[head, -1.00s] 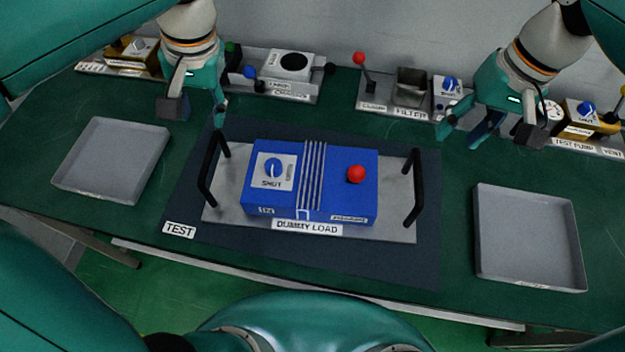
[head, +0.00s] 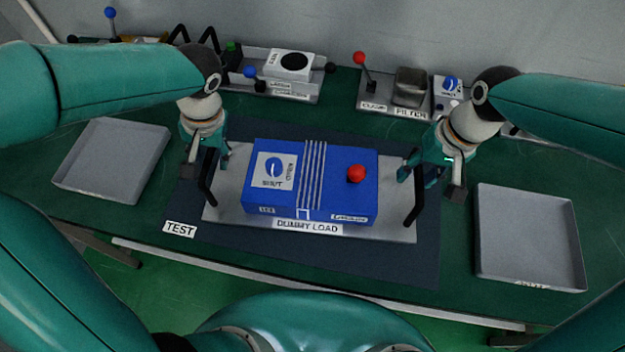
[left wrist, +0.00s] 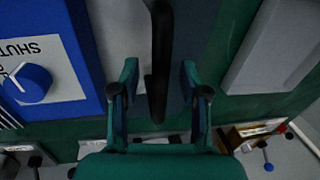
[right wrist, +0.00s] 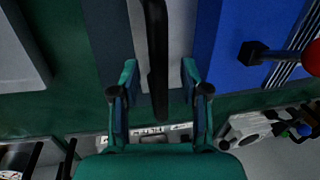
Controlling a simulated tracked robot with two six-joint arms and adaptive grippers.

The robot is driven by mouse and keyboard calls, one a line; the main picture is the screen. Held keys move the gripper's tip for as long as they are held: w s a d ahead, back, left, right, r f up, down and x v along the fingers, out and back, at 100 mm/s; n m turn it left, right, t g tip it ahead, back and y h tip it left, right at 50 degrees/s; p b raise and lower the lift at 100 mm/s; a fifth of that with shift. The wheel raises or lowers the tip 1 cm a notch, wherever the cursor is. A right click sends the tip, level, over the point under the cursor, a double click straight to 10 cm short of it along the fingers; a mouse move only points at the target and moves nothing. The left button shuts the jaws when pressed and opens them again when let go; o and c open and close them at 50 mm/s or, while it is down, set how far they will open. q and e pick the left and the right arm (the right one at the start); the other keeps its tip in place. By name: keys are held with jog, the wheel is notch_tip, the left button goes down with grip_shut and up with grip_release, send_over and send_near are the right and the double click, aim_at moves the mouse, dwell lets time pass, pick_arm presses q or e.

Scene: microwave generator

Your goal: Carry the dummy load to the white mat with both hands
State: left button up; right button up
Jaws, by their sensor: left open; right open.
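The dummy load (head: 335,190) is a blue box with a SHUT dial and a red knob, on a grey base plate (head: 395,232) with a black handle at each end. It stands on a dark mat (head: 300,262) labelled TEST; I see no white mat. My left gripper (head: 208,168) is open over the left handle (head: 208,196), which lies between its fingers in the left wrist view (left wrist: 159,60). My right gripper (head: 428,183) is open over the right handle (head: 412,212), which runs between its fingers in the right wrist view (right wrist: 157,60). Neither gripper grips its handle.
Grey trays stand on the green table, one at left (head: 112,158) and one at right (head: 530,240). Along the back edge are a unit with a black disc (head: 291,65), a red-knobbed lever (head: 361,62) and a filter unit (head: 410,88). The dark mat's front strip is bare.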

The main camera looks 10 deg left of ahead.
pick_arm(q)
grip_shut()
pick_arm(e)
grip_shut()
jog(key=shift+r, duration=0.1)
